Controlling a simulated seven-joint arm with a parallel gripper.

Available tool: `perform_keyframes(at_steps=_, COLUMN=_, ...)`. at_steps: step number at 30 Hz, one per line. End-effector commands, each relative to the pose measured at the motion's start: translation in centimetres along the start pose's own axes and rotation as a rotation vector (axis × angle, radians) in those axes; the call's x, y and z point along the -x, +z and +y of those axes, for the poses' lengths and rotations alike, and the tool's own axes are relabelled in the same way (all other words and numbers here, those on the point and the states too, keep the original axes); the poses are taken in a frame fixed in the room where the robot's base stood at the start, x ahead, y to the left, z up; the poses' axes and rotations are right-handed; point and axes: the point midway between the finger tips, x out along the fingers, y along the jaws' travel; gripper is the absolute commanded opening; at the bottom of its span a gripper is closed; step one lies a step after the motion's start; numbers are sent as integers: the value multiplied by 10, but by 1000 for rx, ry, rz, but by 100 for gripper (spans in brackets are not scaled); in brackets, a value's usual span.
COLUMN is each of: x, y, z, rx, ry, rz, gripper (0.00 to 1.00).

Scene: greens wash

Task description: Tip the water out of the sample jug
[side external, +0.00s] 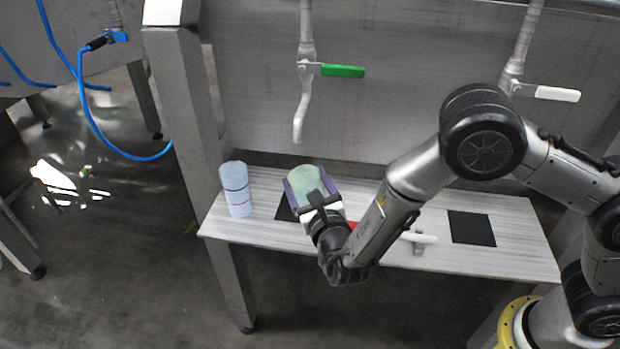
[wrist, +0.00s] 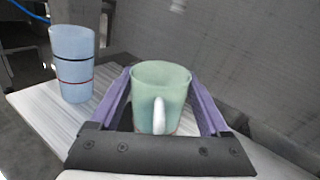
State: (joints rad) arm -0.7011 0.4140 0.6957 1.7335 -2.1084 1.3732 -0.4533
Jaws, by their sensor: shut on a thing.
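The sample jug, a pale green cup with a light handle, is between the purple fingers of my gripper (side external: 309,190). The jug (side external: 304,178) looks about upright at the bench's left part in the side view. In the wrist view the jug (wrist: 172,90) has its handle toward the camera, and my gripper (wrist: 159,80) has one finger on each side, shut on it. I cannot tell whether its base touches the bench. No water can be made out inside. My gripper hides its lower part in the side view.
A pale blue cylinder (side external: 236,189) with dark and red bands stands left of the jug. The slatted bench (side external: 262,236) has a bare black square (side external: 471,228) at right. A tap spout (side external: 299,122) with a green lever (side external: 343,71) hangs above; another tap has a white lever (side external: 557,94).

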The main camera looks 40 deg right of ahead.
Motion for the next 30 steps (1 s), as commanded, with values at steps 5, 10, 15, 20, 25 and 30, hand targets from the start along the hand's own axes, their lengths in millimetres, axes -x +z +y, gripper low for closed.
perform_keyframes(at_steps=5, x=-2, y=1, z=9, rx=193, ry=0, rz=38, gripper=24)
perform_keyframes(at_steps=10, x=-3, y=-2, z=16, rx=380, ry=-1, rz=76, gripper=24)
perform_keyframes(at_steps=15, x=-4, y=-5, z=23, rx=563, ry=0, rz=113, gripper=24)
perform_keyframes(at_steps=20, x=-5, y=-10, z=28, rx=733, ry=0, rz=148, gripper=24)
perform_keyframes(at_steps=25, x=-6, y=-15, z=33, rx=891, ry=-1, rz=179, gripper=24)
perform_keyframes(at_steps=30, x=-7, y=-18, z=35, rx=993, ry=-1, rz=199, gripper=24)
